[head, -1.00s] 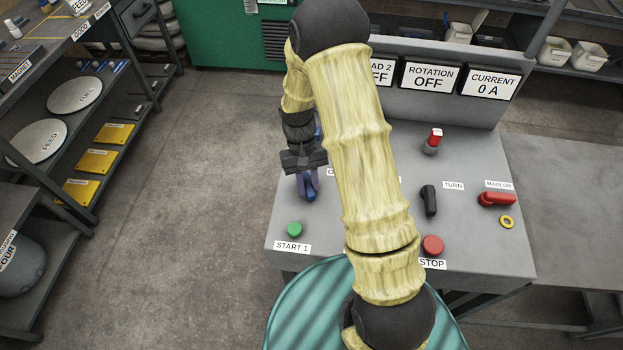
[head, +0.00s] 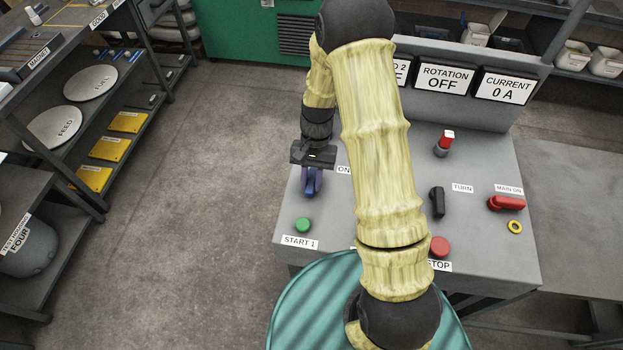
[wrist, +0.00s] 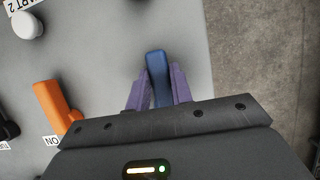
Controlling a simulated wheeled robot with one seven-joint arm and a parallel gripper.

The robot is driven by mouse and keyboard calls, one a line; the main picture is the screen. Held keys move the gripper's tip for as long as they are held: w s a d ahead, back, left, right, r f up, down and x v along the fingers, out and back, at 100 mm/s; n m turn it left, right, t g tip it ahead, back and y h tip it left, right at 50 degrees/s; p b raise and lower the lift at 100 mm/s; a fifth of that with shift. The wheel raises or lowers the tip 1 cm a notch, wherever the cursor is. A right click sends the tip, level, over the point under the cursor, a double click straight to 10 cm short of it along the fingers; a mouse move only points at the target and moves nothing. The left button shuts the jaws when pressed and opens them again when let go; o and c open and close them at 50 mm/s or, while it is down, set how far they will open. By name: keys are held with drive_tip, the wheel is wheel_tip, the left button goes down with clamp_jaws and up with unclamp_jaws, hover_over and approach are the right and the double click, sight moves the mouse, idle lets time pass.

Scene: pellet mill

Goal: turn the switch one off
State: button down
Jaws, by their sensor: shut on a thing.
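My gripper (head: 312,182) is over the left edge of the grey control desk (head: 470,240). Its two purple fingers are shut on a blue switch handle (wrist: 157,75), which stands between them in the wrist view. Only a little blue shows in the head view, as my gripper and wrist cover the handle. An "ON" label (head: 343,170) lies just right of it in the head view. No label reading switch one is legible on the blue handle.
An orange handle (wrist: 55,108) and a white knob (wrist: 27,25) stand near. The green START 1 button (head: 303,225), red STOP button (head: 439,247), black TURN switch (head: 437,201) and red MAIN switch (head: 506,203) are on the desk. Floor lies open to the left.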

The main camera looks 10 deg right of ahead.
drive_tip(key=shift+w+r, duration=0.1)
drive_tip(key=shift+w, duration=0.05)
drive_tip(key=c, duration=1.2)
unclamp_jaws()
drive_tip(key=shift+c, duration=0.2)
drive_tip(key=b+v, duration=0.2)
drive_tip(key=v, duration=1.5)
drive_tip(key=shift+r, duration=0.15)
drive_tip(key=s+d+f+n+t+h, duration=0.1)
drive_tip(key=s+n+t, duration=0.3)
drive_tip(key=s, duration=1.1)
drive_tip(key=d+t, duration=0.1)
drive_tip(key=t, duration=0.1)
drive_tip(key=shift+s+f+n+t+h, duration=0.2)
drive_tip(key=shift+s+n+t+h, duration=0.1)
drive_tip(key=shift+t+h, duration=0.1)
